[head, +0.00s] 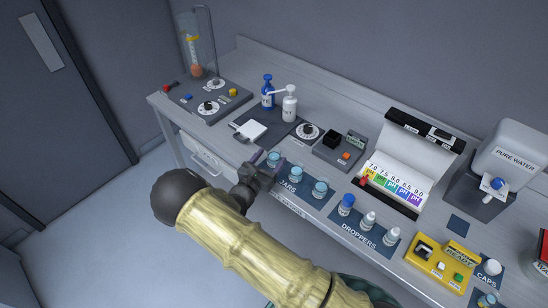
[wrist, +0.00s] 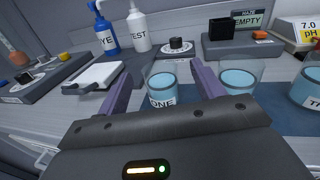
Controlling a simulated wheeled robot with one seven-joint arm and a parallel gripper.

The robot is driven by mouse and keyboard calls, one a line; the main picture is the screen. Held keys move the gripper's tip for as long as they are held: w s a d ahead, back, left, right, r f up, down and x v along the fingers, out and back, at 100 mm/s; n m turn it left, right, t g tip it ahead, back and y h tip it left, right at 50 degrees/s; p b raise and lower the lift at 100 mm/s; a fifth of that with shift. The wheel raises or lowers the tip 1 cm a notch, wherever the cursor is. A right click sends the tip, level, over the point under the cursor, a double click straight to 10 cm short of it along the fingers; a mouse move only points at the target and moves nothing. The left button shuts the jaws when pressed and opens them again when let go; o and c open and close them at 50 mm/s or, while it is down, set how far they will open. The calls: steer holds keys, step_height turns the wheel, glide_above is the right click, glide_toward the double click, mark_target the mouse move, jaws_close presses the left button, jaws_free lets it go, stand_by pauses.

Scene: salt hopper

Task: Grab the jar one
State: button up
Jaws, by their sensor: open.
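The jar labelled ONE (wrist: 162,84) is a clear beaker-like jar with blue liquid. In the wrist view it stands between the two fingers of my gripper (wrist: 150,90), a little beyond the palm. My gripper is open, and its purple fingers point forward on either side of the jar; I cannot tell if they touch it. In the head view my gripper (head: 264,170) is at the left end of the JARS mat (head: 289,187), and jar ONE (head: 274,156) shows just past it. The lower part of the jar is partly hidden by the gripper body in the wrist view.
A second jar (head: 296,173) and a third jar (head: 320,189) stand to the right on the mat. The dye bottle (head: 267,92) and test bottle (head: 289,104) stand behind. A white square pad (head: 250,130) lies to the left. Droppers (head: 368,221) stand farther right.

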mark_target(277, 149)
steer(key=p+x, duration=0.1)
steer(key=x, duration=0.1)
steer(key=p+x, duration=0.1)
steer(key=x, duration=0.2)
steer(key=shift+w+f, duration=0.2)
steer(key=shift+f, duration=0.05)
steer(key=shift+c, duration=0.2)
steer(key=c, duration=1.1)
